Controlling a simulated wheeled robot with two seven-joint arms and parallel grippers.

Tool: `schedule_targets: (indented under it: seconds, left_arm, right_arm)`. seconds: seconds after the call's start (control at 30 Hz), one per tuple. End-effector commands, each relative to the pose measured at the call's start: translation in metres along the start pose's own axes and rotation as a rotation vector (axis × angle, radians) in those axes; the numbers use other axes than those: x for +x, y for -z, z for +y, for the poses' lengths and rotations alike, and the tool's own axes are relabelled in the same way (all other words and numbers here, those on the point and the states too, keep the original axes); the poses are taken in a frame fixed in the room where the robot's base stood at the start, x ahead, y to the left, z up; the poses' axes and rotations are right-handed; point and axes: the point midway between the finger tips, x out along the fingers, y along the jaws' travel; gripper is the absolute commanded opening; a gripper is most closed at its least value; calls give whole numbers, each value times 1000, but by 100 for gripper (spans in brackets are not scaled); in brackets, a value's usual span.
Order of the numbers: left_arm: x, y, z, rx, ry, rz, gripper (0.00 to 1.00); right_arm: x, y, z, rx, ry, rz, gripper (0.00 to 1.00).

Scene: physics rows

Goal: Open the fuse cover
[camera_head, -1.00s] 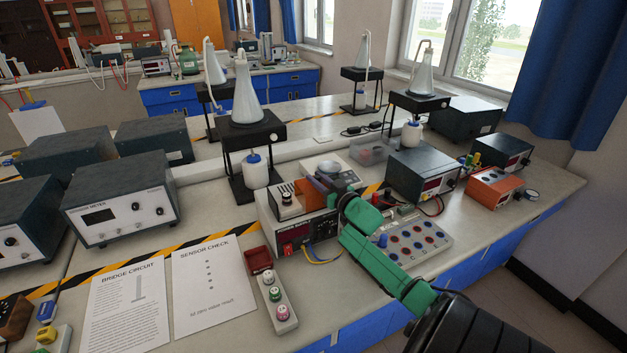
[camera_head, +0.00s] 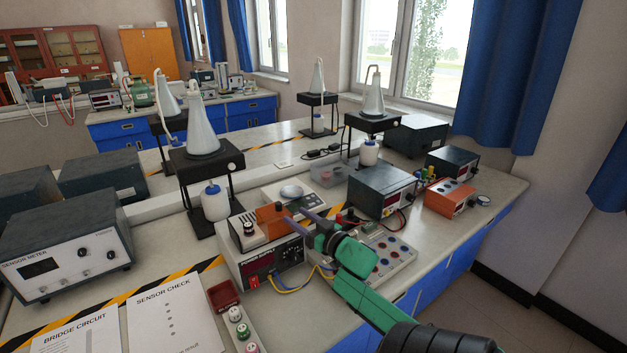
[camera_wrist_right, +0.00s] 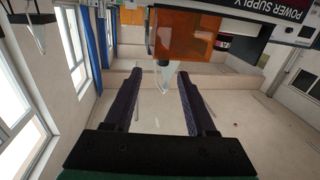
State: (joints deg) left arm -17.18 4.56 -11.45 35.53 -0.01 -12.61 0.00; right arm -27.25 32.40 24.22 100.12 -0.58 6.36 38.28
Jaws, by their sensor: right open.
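The fuse cover is an orange, see-through flap (camera_head: 271,221) on top of the power supply (camera_head: 262,262), near its right end. It also shows in the right wrist view (camera_wrist_right: 187,36) at the top, ahead of the fingers. My right gripper (camera_head: 297,221) is open, with its dark fingers spread just right of the cover in the head view. In the right wrist view nothing sits between the fingers (camera_wrist_right: 159,82); the cover lies beyond their tips, apparently without contact. My left gripper is not in view.
A board with coloured sockets (camera_head: 388,254) lies under and beside my right arm. A scale with a round dish (camera_head: 290,192) stands behind the power supply. A dark meter box (camera_head: 380,190) stands to the right. Wires (camera_head: 290,288) hang at the power supply's front.

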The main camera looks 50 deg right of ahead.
Motion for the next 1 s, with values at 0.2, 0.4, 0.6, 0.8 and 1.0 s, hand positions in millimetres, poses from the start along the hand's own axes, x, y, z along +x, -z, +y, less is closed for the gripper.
schedule_targets:
  seconds: [0.2,0.4,0.6,0.8,1.0]
  left_arm:
    - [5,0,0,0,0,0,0]
    - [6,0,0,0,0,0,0]
    - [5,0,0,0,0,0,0]
    - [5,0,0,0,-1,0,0]
    - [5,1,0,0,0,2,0]
  right_arm:
    - [-48,-2,1,1,-1,-3,56]
    - [-60,0,1,-1,0,1,56]
    - [-59,0,1,0,-1,1,56]
    - [-59,0,1,0,-1,1,56]
    - [-59,0,1,0,-1,0,56]
